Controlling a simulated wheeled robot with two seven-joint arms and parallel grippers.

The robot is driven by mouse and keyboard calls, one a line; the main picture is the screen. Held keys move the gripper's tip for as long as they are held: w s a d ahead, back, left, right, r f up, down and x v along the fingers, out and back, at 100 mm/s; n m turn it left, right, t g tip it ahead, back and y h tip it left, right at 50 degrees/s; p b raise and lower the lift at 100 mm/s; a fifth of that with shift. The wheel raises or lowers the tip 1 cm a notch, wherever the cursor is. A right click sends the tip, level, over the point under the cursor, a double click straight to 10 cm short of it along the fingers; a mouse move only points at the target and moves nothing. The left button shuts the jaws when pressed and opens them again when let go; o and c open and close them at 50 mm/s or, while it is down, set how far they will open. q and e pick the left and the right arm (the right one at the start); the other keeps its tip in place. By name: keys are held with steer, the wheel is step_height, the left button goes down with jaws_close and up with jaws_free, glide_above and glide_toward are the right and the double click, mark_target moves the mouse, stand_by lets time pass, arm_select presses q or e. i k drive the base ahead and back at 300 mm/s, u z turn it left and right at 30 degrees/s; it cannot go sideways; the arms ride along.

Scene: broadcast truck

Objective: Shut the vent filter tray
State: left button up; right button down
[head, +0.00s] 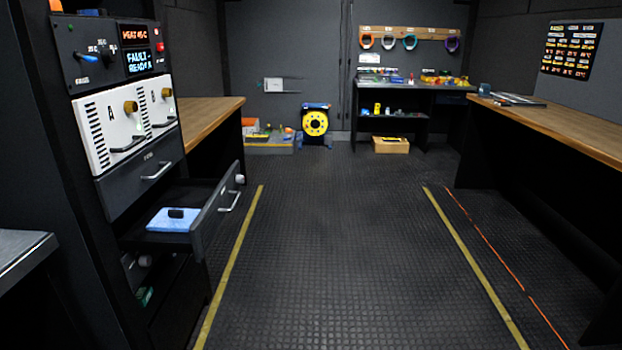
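A dark equipment rack stands at the left. Its white slotted front (98,112) carries brass knobs, dark pull handles and a letter A. Below it is a closed dark drawer (148,178) with a pale bar handle. Lower down, an open drawer (207,217) sticks out to the right, with a bar handle on its front. A folded blue cloth (165,222) with a small black item on it lies inside. I cannot tell for certain which of these is the vent filter tray. Neither of my grippers is in view.
A control panel (110,52) with lit displays tops the rack; one seems to read a fault. A grey surface (22,250) is at the lower left. Rubber floor (330,250) between yellow lines is clear. A wooden counter (560,125) runs along the right; a yellow reel (315,123) stands behind.

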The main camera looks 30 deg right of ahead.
mark_target(215, 197)
steer(key=z, duration=0.5)
steer(key=i, duration=1.55)
steer(key=u, duration=0.65)
